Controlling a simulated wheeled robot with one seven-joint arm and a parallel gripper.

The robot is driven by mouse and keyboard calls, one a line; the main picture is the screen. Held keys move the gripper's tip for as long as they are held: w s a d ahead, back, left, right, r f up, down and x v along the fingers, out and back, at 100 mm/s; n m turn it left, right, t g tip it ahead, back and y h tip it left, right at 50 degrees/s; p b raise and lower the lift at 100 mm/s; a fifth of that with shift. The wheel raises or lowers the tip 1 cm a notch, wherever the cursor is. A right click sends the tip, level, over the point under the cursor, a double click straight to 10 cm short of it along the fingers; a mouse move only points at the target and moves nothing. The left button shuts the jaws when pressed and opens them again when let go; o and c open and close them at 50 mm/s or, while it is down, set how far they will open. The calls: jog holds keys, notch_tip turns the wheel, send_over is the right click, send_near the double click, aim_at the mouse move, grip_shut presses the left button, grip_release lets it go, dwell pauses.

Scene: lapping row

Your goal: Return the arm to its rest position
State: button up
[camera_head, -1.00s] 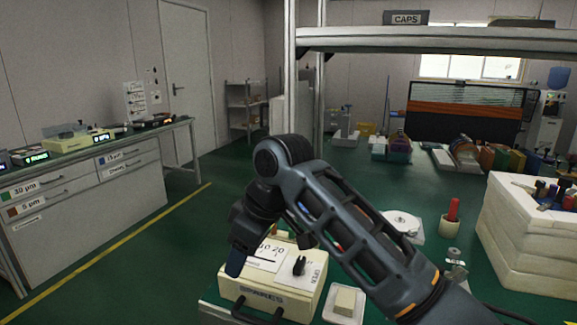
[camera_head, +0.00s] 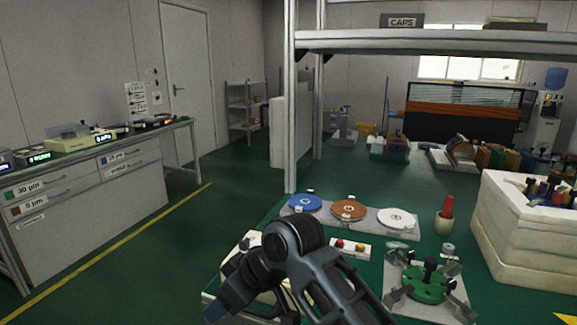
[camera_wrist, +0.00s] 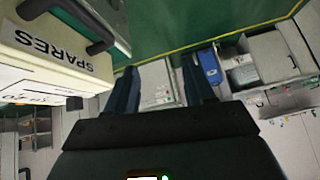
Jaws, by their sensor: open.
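My arm is bent low at the bottom middle of the head view, and my gripper (camera_head: 213,310) points down to the left, partly hidden by my own wrist. In the wrist view my gripper (camera_wrist: 160,82) shows two dark fingers set well apart with nothing held between them. A cream box marked SPARES (camera_wrist: 45,45) is at the upper left of the wrist view, beside the fingers. In the head view most of this box is hidden behind my arm.
Blue (camera_head: 306,202), brown (camera_head: 349,208) and white (camera_head: 397,217) discs lie on a plate behind my arm. A green fixture (camera_head: 426,287) stands to its right. A cream block stack (camera_head: 505,240) is farther right. Open floor (camera_head: 170,270) lies left.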

jog(key=s+f+m+t+y, duration=0.2)
jog(key=s+f+m, duration=0.1)
jog(key=s+f, duration=0.2)
jog(key=s+d+f+m+t+h, duration=0.2)
jog(key=s+d+f+m+t, duration=0.15)
jog(key=s+d, duration=0.4)
jog(key=s+d+f+m+t+h, duration=0.1)
jog(key=s+d+f+m+t, duration=0.2)
jog(key=s+d+m, duration=0.35)
jog(key=s+d+r+t+h, duration=0.1)
jog(key=s+d+r+h, duration=0.1)
jog(key=s+d+r, duration=0.2)
jog(key=s+d+r+t+h+p, duration=0.1)
jog(key=s+d+r, duration=0.3)
jog(key=s+d, duration=0.4)
jog(key=s+d+r+t+h, duration=0.1)
jog(key=s+d+r+h, duration=0.2)
jog(key=s, duration=1)
jog(key=d+r, duration=0.2)
jog(key=d, duration=0.1)
jog(key=shift+d+n+t, duration=0.3)
jog(key=shift+n+t, duration=0.05)
jog(key=shift+n, duration=0.05)
jog(key=shift+w+d, duration=0.1)
dwell(0.4)
